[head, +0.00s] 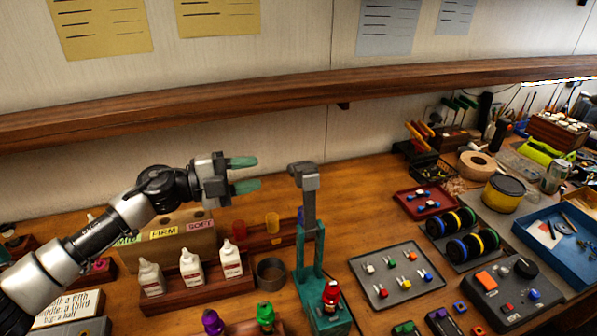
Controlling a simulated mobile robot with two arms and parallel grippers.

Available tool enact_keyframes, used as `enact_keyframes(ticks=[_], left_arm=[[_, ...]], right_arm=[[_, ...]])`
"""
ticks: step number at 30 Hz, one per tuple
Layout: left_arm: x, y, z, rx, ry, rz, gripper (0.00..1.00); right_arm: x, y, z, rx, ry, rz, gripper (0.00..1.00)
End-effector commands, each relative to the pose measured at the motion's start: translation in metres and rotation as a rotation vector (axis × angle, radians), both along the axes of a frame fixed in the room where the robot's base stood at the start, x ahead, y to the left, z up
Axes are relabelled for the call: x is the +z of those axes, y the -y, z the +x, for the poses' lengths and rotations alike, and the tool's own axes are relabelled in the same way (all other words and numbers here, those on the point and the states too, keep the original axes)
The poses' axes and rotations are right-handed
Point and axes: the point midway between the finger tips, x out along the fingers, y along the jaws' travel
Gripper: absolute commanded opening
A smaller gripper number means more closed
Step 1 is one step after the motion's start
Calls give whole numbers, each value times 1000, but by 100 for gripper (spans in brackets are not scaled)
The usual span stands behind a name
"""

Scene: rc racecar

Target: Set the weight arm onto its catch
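The weight arm (309,212) is a grey bar with a blocky grey head, and it stands nearly upright at the middle of the bench. Its lower end meets a teal stand (302,262) with upright posts and a base. I cannot clearly pick out the catch. My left gripper (250,174) has teal fingers pointing right, spread apart with nothing between them. It is left of the weight arm's head at about the same picture height, with a visible gap between them. My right gripper is not in view.
A red-topped bottle (331,296) is at the teal stand's base. White bottles (191,268) stand in a wooden rack below my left gripper, beside a dark ring (271,273). A grey tray of small parts (362,272) lies right of the stand. A wooden shelf (250,108) crosses behind.

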Motion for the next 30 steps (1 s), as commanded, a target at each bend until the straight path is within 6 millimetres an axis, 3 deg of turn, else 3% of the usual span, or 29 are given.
enact_keyframes(ticks=[15, 21, 30], left_arm=[[4, 84, 27, -1, -1, -4, 38], [2, 98, 31, 1, 1, -2, 38], [1, 99, 32, 1, 1, -2, 37]], right_arm=[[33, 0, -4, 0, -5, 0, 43], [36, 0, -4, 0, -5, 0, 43], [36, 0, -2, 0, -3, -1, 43]])
